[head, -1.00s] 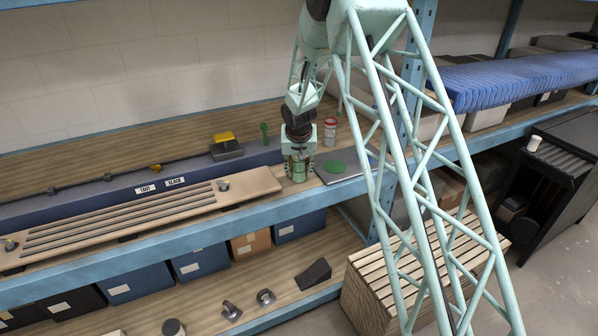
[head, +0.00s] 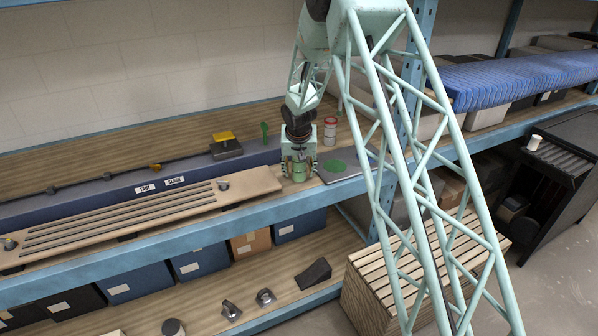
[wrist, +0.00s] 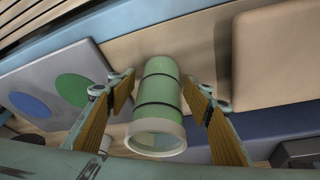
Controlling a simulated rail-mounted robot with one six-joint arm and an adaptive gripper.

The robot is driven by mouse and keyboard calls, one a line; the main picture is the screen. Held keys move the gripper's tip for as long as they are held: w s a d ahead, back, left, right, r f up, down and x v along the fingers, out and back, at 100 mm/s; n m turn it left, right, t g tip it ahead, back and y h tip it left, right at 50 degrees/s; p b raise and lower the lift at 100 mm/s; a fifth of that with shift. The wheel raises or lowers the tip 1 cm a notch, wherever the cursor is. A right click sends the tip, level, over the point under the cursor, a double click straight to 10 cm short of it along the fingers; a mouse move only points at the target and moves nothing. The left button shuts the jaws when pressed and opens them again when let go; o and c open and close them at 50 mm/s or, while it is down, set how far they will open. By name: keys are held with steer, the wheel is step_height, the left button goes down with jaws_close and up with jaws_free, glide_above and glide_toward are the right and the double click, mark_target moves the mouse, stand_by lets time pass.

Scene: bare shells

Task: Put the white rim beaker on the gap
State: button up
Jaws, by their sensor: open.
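The beaker (wrist: 160,110), a green cylinder with dark bands and a pale whitish rim, stands between my fingers in the wrist view. In the head view its green body (head: 299,170) shows under my wrist. It appears upright on the strip of bare shelf (wrist: 165,38) between the grey plate and the slotted tan board, which looks like the gap. My gripper (wrist: 168,85) is open around the beaker, with a finger on each side and space visible between fingers and wall. In the head view, my gripper (head: 299,171) hides part of the beaker.
The grey plate (wrist: 98,55) bears a green disc (wrist: 72,90) and a blue disc (wrist: 30,105). The slotted board (head: 130,222) lies left of the beaker in the head view. A red-lidded jar (head: 330,132) and a green upright piece (head: 265,132) stand behind.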

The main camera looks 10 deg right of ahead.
steer(key=shift+r, duration=0.15)
steer(key=shift+r, duration=0.1)
steer(key=v, duration=1.2)
stand_by(0.3)
stand_by(0.8)
